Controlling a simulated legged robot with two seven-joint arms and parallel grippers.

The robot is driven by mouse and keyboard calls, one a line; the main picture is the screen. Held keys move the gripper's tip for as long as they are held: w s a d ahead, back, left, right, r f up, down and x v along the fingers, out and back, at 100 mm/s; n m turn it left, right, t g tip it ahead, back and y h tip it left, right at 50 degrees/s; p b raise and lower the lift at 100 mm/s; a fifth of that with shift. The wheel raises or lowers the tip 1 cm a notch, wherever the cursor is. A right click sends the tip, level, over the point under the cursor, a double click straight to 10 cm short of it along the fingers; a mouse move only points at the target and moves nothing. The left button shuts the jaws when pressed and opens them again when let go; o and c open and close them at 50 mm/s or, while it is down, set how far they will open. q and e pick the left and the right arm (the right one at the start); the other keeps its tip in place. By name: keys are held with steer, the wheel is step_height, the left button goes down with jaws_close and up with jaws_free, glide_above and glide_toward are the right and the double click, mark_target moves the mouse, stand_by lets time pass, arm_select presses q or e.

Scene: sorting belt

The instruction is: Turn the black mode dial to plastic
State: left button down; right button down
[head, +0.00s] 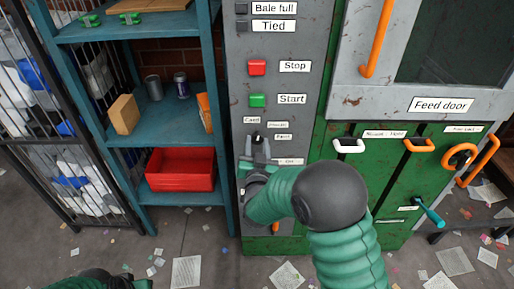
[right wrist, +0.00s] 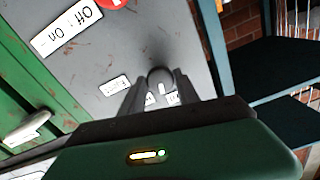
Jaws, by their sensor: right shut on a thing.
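The black mode dial (head: 257,138) is on the grey control panel, below the green Start button, with small labels around its top and right side. Their words are too small to read surely. My right gripper (head: 258,158) reaches the dial from below and is shut on it. In the right wrist view, the round dial (right wrist: 160,76) sits between the two fingertips (right wrist: 158,90). A short white mark shows on the dial there, but I cannot tell which label it points to. Only part of my left arm shows at the bottom left; its gripper is out of view.
The red Stop button (head: 257,67) and green Start button (head: 257,100) are above the dial. A white handle (head: 349,146) and orange handles (head: 419,146) are to the right. A teal shelf with a red bin (head: 180,170) stands left. Paper scraps litter the floor.

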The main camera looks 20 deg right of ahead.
steer(key=m+b, duration=0.2)
steer(key=m, duration=0.1)
steer(key=m+b, duration=0.2)
steer(key=shift+f, duration=0.25)
steer(key=shift+r+m+b, duration=0.1)
steer(key=shift+m+b, duration=0.7)
steer(key=shift+m, duration=0.3)
steer(key=c, duration=0.9)
jaws_free()
steer(key=shift+r, duration=0.1)
steer(key=b+v, duration=0.4)
steer(key=v, duration=1.3)
steer(key=shift+b, duration=0.3)
